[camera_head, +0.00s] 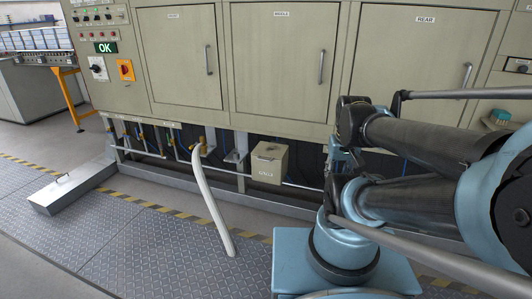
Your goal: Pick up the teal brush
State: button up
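A small teal object with a tan part, which looks like the teal brush (500,115), sits at the far right in the head view. It appears to rest on a ledge at the right end of the furnace front, just above my arm. It is small, and my arm partly covers the area below it, so its full shape cannot be told. My blue and dark grey arm fills the right side of the view. I cannot make out my gripper or its fingers.
The beige furnace cabinet (277,60) has closed doors with handles. A small beige box (269,163) and pipes sit beneath it. A pale hose (213,205) hangs to the floor. A grey metal cover (70,188) lies at left. The tread-plate floor (160,240) has free room.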

aim_at(500, 117)
jog(key=z, duration=1.6)
jog(key=k, duration=1)
jog(key=u, duration=0.45)
jog(key=i, duration=1.45)
jog(key=z, duration=0.6)
